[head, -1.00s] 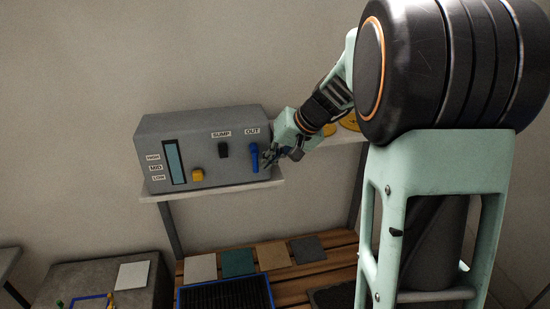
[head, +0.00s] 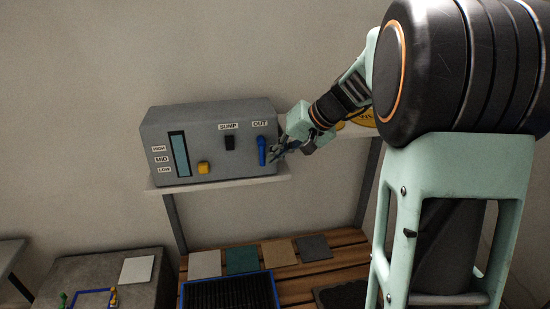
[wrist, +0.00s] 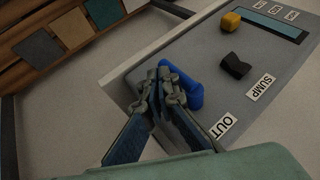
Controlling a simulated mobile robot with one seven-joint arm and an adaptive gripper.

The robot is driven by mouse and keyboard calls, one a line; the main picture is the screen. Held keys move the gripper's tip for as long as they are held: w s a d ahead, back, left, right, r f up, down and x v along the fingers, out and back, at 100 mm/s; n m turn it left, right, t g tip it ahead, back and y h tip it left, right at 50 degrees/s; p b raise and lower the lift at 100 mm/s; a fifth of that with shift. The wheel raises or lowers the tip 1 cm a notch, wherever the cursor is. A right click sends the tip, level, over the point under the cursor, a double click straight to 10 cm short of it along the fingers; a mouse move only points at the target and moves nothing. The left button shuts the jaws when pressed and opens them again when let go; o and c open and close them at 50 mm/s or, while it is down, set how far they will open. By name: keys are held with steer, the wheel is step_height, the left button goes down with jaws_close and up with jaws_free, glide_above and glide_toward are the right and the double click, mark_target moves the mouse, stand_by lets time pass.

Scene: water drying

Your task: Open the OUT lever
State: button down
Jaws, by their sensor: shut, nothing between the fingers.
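The blue OUT lever (head: 262,151) is on the right side of the grey control box (head: 160,128), below the OUT label (head: 260,124). It points downward in the head view. My gripper (head: 277,153) is at the right of the lever, close to the box front. In the wrist view, the lever (wrist: 194,94) shows just beyond and beside my fingertips (wrist: 165,84), partly hidden by them. The fingers are shut with nothing between them. I cannot tell whether they touch the lever.
The black SUMP lever (head: 230,143) and a yellow knob (head: 203,168) are left of the OUT lever. The box stands on a shelf (head: 235,183). Below are a wooden slatted table (head: 348,239), several flat squares and a blue-rimmed tray (head: 277,291).

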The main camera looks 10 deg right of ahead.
mark_target(262, 163)
steer(key=shift+a+f+y+b, duration=0.1)
steer(key=shift+f+y+b, duration=0.4)
steer(key=shift+b, duration=0.9)
steer(key=a+m+t+y+b, duration=0.1)
steer(key=y+b, duration=0.2)
steer(key=b, duration=0.2)
steer(key=a+m+y+b, duration=0.1)
steer(key=y+b, duration=0.2)
steer(key=b, duration=0.3)
steer(key=a+f+m+t+y+b, duration=0.1)
steer(key=m+y+b, duration=0.1)
steer(key=b, duration=0.3)
steer(key=shift+a+t+y+b, duration=0.1)
steer(key=shift+t+y+b, duration=0.2)
steer(key=shift+y, duration=0.6)
steer(key=shift+a+r+m+t+y+b, duration=0.45)
steer(key=shift+m+t+y+b, duration=0.2)
steer(key=shift+b, duration=0.4)
steer(key=shift+a+r+b, duration=0.15)
steer(key=shift+a+b, duration=0.15)
steer(key=shift+b, duration=0.1)
stand_by(2.6)
